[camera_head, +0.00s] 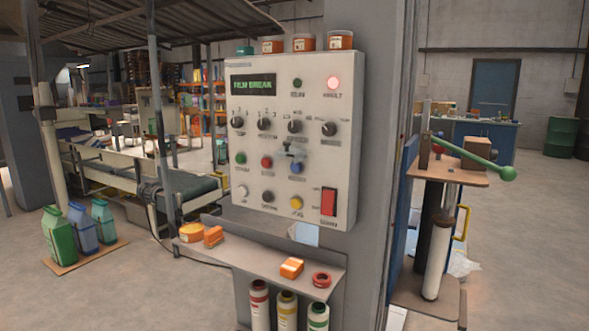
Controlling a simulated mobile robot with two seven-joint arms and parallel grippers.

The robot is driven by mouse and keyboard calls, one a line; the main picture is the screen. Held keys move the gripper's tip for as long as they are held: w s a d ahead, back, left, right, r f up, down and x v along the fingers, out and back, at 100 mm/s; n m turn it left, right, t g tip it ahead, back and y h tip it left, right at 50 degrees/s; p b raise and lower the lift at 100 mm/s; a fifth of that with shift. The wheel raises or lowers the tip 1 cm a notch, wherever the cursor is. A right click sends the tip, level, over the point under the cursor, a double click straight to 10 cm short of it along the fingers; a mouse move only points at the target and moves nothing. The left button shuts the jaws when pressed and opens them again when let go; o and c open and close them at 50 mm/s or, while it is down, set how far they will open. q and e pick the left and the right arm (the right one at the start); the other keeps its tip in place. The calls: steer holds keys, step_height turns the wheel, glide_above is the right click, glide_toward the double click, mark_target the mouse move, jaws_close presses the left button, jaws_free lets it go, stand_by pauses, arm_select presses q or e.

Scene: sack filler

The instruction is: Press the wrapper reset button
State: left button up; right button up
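A grey control panel (312,118) faces me on a pillar. Its display (253,84) reads "FILM BREAK" in green. A red lamp (333,83) at upper right glows; a green lamp (297,83) beside it is dark. Push buttons sit in two rows: green (241,158), red (266,162), blue (296,168) above; white (242,191), dark grey (268,197), yellow (296,202) below. The labels are too small to read, so I cannot tell which is the wrapper reset. Neither of my grippers is in view.
Several knobs (264,125) and a red rocker switch (328,201) are on the panel. A shelf (262,252) below holds orange items and juts out. Orange tubs (340,40) stand on top. A stand (455,172) with a green-knobbed lever (508,173) is at right.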

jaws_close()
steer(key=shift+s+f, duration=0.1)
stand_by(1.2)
